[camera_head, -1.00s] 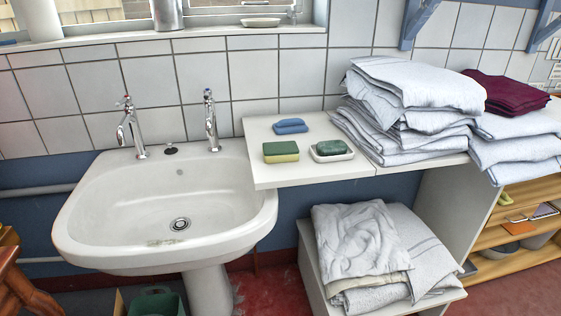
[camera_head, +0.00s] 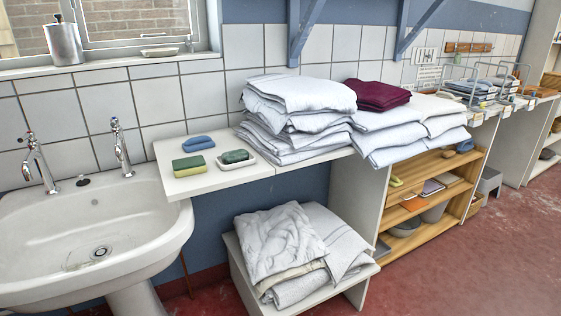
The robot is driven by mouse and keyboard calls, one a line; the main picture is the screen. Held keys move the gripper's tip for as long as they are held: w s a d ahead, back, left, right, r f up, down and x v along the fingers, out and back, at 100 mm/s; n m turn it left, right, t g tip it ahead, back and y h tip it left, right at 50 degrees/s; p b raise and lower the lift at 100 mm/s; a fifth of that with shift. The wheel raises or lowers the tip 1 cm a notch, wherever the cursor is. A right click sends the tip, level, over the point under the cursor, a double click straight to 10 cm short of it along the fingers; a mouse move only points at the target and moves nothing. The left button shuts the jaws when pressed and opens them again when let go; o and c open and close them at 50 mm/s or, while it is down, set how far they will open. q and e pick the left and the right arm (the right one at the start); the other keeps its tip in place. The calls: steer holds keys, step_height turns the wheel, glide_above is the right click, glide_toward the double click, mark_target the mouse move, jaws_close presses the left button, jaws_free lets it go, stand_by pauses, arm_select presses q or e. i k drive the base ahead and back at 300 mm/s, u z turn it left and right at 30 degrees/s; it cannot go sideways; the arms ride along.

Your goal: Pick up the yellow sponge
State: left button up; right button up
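A sponge (camera_head: 189,169) with a green top and a yellow lower layer lies flat on the white counter (camera_head: 215,180), near its left front edge by the sink. A blue sponge or cloth (camera_head: 198,143) lies just behind it. A dark green bar (camera_head: 235,156) sits in a white dish to its right, apart from it. A small yellow-green item (camera_head: 396,181) lies on the upper level of the wooden shelf; what it is cannot be told. Neither of my grippers is in view.
A white sink (camera_head: 150,225) with two taps stands left of the counter. Stacks of folded white linen (camera_head: 300,95) fill the counter's right side, with a maroon pile (camera_head: 378,94) on top. More linen (camera_head: 280,243) lies on a low stand below. Red floor (camera_head: 450,270) is clear at right.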

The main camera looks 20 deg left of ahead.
mark_target(182, 167)
steer(key=z, duration=0.35)
steer(key=i, duration=1.2)
steer(key=u, duration=0.05)
